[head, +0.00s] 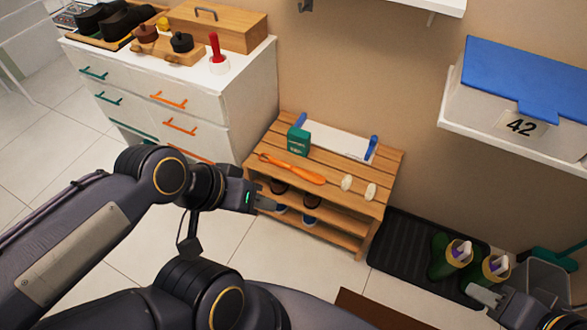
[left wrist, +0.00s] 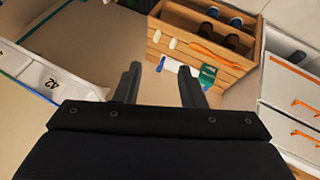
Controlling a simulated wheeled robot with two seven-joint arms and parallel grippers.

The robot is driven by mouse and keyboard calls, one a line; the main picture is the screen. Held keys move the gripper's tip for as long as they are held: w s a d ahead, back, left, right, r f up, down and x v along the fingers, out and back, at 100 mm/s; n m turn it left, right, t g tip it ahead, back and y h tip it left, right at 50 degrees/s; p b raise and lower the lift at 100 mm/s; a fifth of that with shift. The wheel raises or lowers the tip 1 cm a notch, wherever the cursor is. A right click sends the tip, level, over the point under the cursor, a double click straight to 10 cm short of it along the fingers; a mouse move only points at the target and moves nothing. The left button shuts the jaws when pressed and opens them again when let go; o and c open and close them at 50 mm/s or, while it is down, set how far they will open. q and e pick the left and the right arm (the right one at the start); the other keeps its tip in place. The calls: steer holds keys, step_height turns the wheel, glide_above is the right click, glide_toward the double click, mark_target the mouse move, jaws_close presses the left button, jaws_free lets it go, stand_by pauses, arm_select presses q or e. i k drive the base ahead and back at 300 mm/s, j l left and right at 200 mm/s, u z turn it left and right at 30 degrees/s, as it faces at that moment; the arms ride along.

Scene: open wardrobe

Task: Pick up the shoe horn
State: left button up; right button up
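The orange shoe horn (head: 300,172) lies flat on the top slats of the wooden shoe rack (head: 337,212). It also shows in the left wrist view (left wrist: 215,56), beyond my fingers. My left gripper (head: 268,203) is near the left front side of the rack, apart from the shoe horn. In the left wrist view its two fingers (left wrist: 160,88) stand apart with nothing between them. My right gripper (head: 487,297) is at the lower right edge of the head view, near the boots. It is partly cut off, and its opening is unclear.
A green box (head: 298,141), a white board with blue ends (head: 337,141) and two pale oval items (head: 358,188) share the rack top. Shoes sit on the shelf below. A white drawer cabinet (head: 225,110) stands left; a black tray (head: 405,245) with green boots (head: 447,258) is right.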

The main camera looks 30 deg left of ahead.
mark_target(314, 179)
steer(key=i+u, duration=0.3)
steer(key=i, duration=0.2)
steer(key=i+l+u, duration=0.2)
steer(key=i+u, duration=0.15)
steer(key=i, duration=0.15)
